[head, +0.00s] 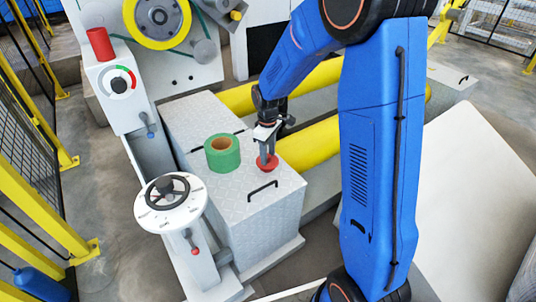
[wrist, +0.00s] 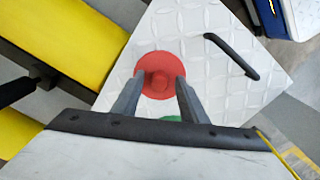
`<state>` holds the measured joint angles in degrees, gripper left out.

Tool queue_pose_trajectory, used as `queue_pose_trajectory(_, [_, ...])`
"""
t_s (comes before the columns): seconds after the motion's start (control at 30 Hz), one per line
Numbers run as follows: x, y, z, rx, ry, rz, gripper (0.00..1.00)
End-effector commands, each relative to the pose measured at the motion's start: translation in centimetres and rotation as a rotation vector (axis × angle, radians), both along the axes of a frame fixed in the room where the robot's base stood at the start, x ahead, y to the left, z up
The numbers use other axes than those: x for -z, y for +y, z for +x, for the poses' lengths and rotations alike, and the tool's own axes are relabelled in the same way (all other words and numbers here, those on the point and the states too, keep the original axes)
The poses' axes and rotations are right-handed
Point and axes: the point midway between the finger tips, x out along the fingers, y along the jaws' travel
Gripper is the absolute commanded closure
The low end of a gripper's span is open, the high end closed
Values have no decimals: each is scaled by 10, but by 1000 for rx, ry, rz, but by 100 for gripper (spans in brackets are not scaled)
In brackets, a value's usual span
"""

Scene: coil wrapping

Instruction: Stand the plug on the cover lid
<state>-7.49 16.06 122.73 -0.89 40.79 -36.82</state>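The plug (head: 267,163) is a red round piece with a wide disc and a smaller round knob in its middle. It appears upright on the diamond-plate cover lid (head: 225,182), near the lid's black handle. In the wrist view the plug (wrist: 160,68) shows between and beyond my fingers, with the lid (wrist: 215,85) around it. My gripper (head: 267,153) points down right over the plug. In the wrist view my gripper's (wrist: 159,78) fingertips are apart, one on each side of the knob, with a visible gap to it. The fingertips hide parts of the disc's edge.
A green tape roll (head: 222,153) stands on the lid just left of the plug. A black handle (head: 262,190) is in front. Yellow rollers (head: 310,143) lie behind and right. A white handwheel post (head: 171,203) and a control panel (head: 119,85) stand left.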

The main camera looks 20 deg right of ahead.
Motion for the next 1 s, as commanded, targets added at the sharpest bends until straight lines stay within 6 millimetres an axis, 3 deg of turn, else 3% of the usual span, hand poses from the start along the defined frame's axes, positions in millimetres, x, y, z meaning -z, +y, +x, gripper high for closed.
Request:
queue_pose_trajectory(0.17, [-21, 0, 0, 0, -4, 1, 61])
queue_pose_trajectory(0.6, [-100, 1, 0, 0, -4, 1, 61])
queue_pose_trajectory(1.0, [-122, 0, -3, 4, -4, 1, 61])
